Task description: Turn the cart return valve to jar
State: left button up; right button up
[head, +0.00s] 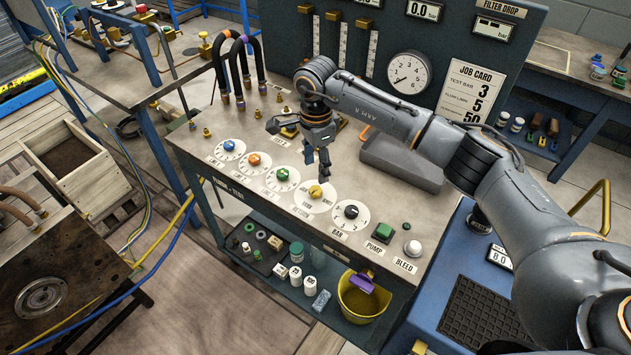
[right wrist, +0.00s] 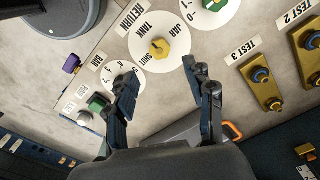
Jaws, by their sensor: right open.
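The return valve is a yellow knob (head: 315,191) on a white dial, in the front row of the bench panel. In the right wrist view the yellow knob (right wrist: 159,48) sits between the words TANK, JAR and SHUT, with a RETURN label beside the dial. I cannot tell which word its pointer faces. My right gripper (head: 317,163) is open and empty, above and just behind the dial, fingers pointing down. In the right wrist view its two fingers (right wrist: 165,85) are spread apart, with the knob ahead of them and not touching. My left gripper is not in view.
Blue (head: 228,145), orange (head: 254,160) and green (head: 282,174) knobs stand left of the yellow one, a black knob (head: 351,211) right of it. Beyond are the green pump button (head: 383,232) and the bleed button (head: 412,248). A grey tray (head: 400,163) lies behind.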

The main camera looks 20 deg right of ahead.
aim_at(316, 189)
notch_tip(316, 189, down, 8)
jog(key=shift+r+p, duration=0.15)
jog(key=shift+p, duration=0.55)
grip_shut()
